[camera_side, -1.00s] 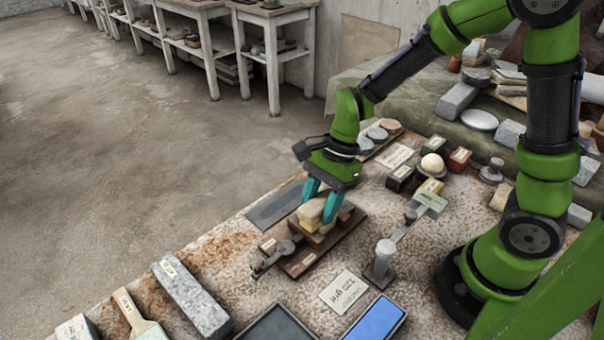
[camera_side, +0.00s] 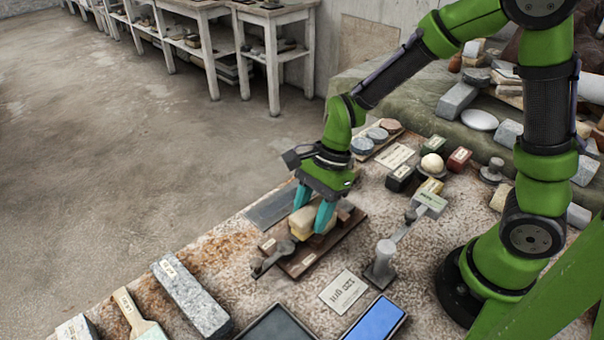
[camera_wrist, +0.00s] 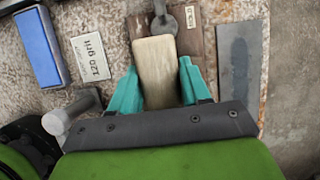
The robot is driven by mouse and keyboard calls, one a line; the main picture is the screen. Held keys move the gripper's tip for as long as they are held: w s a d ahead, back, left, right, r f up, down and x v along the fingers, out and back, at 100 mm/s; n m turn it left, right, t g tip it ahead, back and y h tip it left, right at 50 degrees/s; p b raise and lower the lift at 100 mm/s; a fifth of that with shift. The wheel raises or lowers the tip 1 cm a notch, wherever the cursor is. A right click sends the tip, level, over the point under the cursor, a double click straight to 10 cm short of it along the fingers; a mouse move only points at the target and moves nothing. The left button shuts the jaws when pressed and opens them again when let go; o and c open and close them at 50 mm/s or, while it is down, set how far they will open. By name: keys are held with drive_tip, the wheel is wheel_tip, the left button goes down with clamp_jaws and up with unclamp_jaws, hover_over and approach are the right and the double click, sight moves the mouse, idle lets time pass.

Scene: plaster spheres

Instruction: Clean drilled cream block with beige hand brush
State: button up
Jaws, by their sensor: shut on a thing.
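My gripper (camera_side: 314,208) points down over a brown wooden board at the table's front edge. Its teal fingers are shut on the beige hand brush (camera_side: 302,216). In the wrist view the brush (camera_wrist: 157,70) lies lengthwise between the fingers (camera_wrist: 158,88), its flat pale back facing up. The drilled cream block cannot be told apart. In the side view a yellowish layer shows low on the held piece, and I cannot tell whether it is bristles or the block. The brush and my fingers hide what lies beneath.
The brown board (camera_side: 312,260) carries a grey metal clamp (camera_side: 274,258) close to the brush. A dark flat plate (camera_wrist: 239,70) lies beside the board. A blue stone (camera_side: 374,320), a "120 grit" card (camera_side: 343,291) and a grey post (camera_side: 383,262) stand nearby.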

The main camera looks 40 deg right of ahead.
drive_tip(key=shift+d, duration=2.25)
drive_tip(key=shift+a, duration=0.1)
drive_tip(key=shift+a, duration=2.15)
drive_tip(key=shift+d, duration=0.1)
drive_tip(key=shift+d, duration=2.15)
